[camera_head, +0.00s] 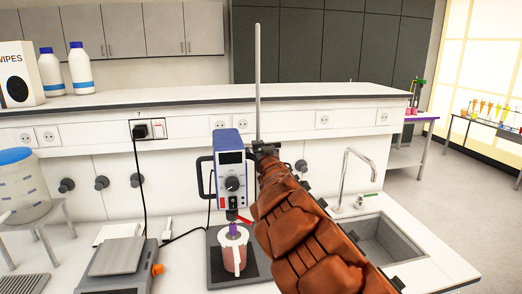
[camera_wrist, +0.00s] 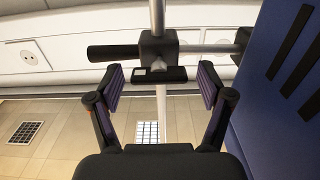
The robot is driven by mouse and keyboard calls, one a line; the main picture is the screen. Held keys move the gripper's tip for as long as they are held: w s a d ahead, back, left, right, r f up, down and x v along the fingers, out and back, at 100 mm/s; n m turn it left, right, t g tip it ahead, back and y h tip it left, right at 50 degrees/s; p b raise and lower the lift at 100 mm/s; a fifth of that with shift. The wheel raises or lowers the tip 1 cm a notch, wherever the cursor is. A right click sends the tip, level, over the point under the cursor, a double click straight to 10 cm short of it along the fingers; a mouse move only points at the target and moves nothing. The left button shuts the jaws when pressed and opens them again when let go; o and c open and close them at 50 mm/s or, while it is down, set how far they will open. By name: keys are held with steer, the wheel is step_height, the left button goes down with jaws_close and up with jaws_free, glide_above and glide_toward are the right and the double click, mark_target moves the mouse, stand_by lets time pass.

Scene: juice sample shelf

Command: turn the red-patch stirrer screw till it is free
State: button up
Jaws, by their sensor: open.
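The blue stirrer (camera_head: 231,172) with a dark front dial hangs beside a tall grey rod (camera_head: 257,75). In the wrist view, a dark clamp block (camera_wrist: 158,48) sits on the rod, with a black cylindrical knob (camera_wrist: 113,52) to its left and a flat dark bar (camera_wrist: 160,75) below. My gripper (camera_wrist: 162,85) is open, its two fingers on either side of the bar, apart from it. I cannot tell whether the bar is the screw. The stirrer's blue side (camera_wrist: 283,70) is close on the right. Small red marks (camera_head: 231,215) show under the stirrer; no red patch shows in the wrist view.
A pink-filled beaker (camera_head: 232,255) stands below the stirrer. A balance (camera_head: 117,257) is to the left, a sink (camera_head: 385,238) and tap (camera_head: 347,175) to the right. A raised white shelf (camera_head: 300,96) runs behind. A black cable (camera_head: 140,185) hangs from the socket.

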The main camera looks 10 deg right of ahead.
steer(key=shift+w, duration=0.15)
steer(key=shift+c, duration=0.3)
steer(key=c, duration=1.1)
steer(key=shift+f, duration=0.1)
